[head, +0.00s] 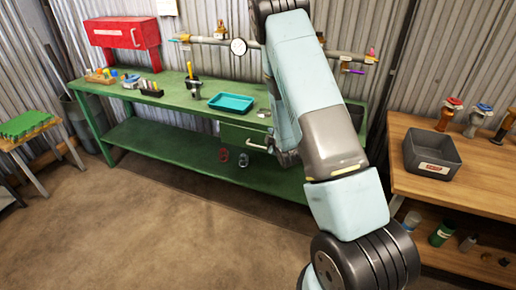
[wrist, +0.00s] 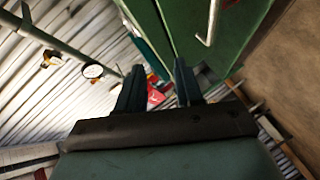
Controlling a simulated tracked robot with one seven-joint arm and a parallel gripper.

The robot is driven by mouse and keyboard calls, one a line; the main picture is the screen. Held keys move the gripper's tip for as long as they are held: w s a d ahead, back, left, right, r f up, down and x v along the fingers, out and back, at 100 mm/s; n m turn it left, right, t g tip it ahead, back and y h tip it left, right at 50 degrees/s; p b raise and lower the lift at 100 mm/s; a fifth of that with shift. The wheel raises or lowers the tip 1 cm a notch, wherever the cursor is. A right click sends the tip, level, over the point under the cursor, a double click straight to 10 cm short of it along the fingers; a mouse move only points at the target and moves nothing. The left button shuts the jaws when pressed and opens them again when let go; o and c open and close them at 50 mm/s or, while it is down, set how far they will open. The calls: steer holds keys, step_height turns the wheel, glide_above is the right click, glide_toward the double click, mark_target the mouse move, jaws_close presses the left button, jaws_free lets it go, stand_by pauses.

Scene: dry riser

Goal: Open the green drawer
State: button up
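The green drawer (head: 238,135) sits under the top of the green workbench (head: 160,100), right of its middle, and looks closed. Its pale bar handle (head: 257,147) shows just left of my arm. In the wrist view the handle (wrist: 212,24) is at the top, on a green front (wrist: 185,25), to the right of and beyond my fingertips. My gripper (wrist: 159,66) is open, with two dark fingers apart and nothing visible between them. It does not touch the handle. In the head view my arm hides part of the bench and most of the gripper.
A teal tray (head: 231,102) and a tool holder (head: 193,88) stand on the bench. A red cabinet (head: 122,35) and a pipe with a gauge (head: 238,46) are on the wall behind. A wooden bench with a grey bin (head: 432,152) stands right. The floor in front is clear.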

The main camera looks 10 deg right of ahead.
steer(key=s+f+n+t+y, duration=0.2)
steer(key=s+f+n, duration=0.2)
steer(key=f, duration=0.6)
steer(key=w+a, duration=0.1)
steer(key=w, duration=0.3)
steer(key=w+a+f, duration=0.1)
steer(key=w, duration=0.4)
steer(key=w+a+f, duration=0.1)
steer(key=w, duration=0.3)
steer(key=shift+w, duration=0.15)
jaws_close()
steer(key=shift+f, duration=0.1)
